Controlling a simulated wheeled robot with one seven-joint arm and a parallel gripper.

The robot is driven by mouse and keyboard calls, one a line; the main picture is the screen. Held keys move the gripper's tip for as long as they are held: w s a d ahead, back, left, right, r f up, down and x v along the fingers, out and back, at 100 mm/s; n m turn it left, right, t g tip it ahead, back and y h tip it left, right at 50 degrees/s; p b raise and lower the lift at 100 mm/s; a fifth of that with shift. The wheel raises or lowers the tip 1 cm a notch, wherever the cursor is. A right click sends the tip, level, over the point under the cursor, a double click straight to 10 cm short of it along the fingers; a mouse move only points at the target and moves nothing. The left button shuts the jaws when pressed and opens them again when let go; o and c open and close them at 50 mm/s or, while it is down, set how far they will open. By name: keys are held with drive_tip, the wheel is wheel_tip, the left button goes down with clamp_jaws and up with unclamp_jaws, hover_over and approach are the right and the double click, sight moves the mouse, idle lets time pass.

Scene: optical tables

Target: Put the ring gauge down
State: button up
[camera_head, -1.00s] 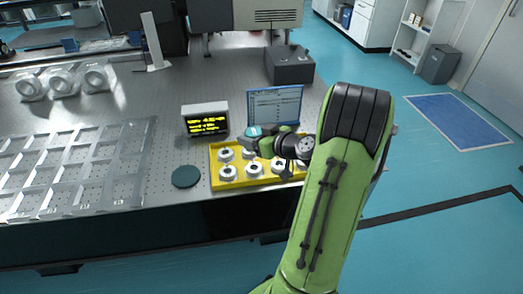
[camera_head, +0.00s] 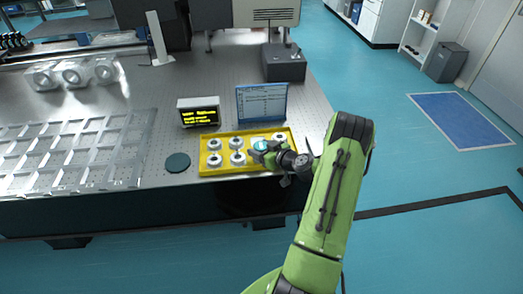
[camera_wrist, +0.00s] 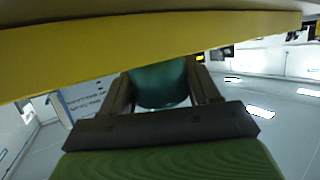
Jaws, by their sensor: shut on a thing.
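A yellow tray (camera_head: 207,171) stands near the table's front edge and holds several pale ring-shaped pieces with dark centres. In the head view my gripper (camera_head: 260,149) is over the tray's right half, low among these pieces. It is shut on a teal-topped thing (camera_head: 259,146), which I take to be the ring gauge. In the wrist view the teal thing (camera_wrist: 160,84) sits between the dark fingers (camera_wrist: 158,95), with the tray's yellow (camera_wrist: 120,45) close across the top. The gauge's underside is hidden, so I cannot tell whether it touches the tray.
A dark green round pad (camera_head: 177,162) lies left of the tray. A small display (camera_head: 198,112) and a laptop-like screen (camera_head: 262,103) stand behind it. A clear gridded rack (camera_head: 75,150) fills the table's left. A dark box (camera_head: 284,62) stands further back.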

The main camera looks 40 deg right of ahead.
drive_tip(key=shift+f, duration=0.15)
drive_tip(key=o, duration=1.3)
drive_tip(key=shift+r, duration=0.35)
drive_tip(key=v, duration=1.1)
drive_tip(key=w+a+r+n+g+y, duration=0.15)
drive_tip(key=a+r+g, duration=0.3)
drive_tip(key=a, duration=0.65)
drive_tip(key=a+r+n+g+y, duration=0.25)
drive_tip(key=a+r, duration=0.25)
drive_tip(key=a, duration=0.6)
drive_tip(key=s+a+r+m+h, duration=0.1)
drive_tip(key=s+a+r, duration=0.1)
drive_tip(key=s, duration=0.3)
drive_tip(key=s+a+r+m+g+h, duration=0.1)
drive_tip(key=s+a+r, duration=0.2)
drive_tip(key=s, duration=0.3)
drive_tip(key=s+a+r+m+h, duration=0.1)
drive_tip(key=s+a+r, duration=0.2)
drive_tip(key=s, duration=0.3)
drive_tip(key=shift+s+r+m+h, duration=0.15)
drive_tip(key=shift+r+m+h, duration=0.25)
